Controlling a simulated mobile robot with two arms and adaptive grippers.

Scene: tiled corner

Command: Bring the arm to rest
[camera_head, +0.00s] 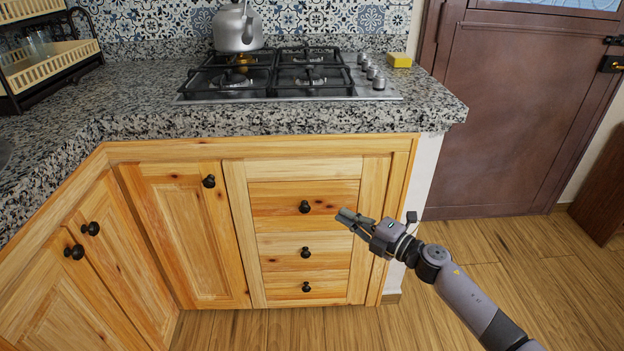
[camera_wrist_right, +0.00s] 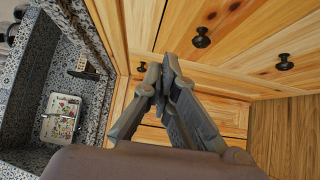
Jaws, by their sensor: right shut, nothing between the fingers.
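My right gripper (camera_head: 346,216) is in front of the wooden drawers, to the right of the top drawer's black knob (camera_head: 305,207). In the right wrist view its fingers (camera_wrist_right: 162,75) meet at the tips, with nothing between them. The gripper appears apart from the knobs. My right arm reaches in from the lower right of the head view. My left gripper is not in view.
The drawer stack (camera_head: 305,247) and the cabinet door (camera_head: 190,235) are closed. Above them is a granite counter (camera_head: 130,120) with a gas hob (camera_head: 290,78), a kettle (camera_head: 238,27) and a yellow sponge (camera_head: 399,60). Wooden floor (camera_head: 480,245) lies free at right, before a brown door (camera_head: 520,110).

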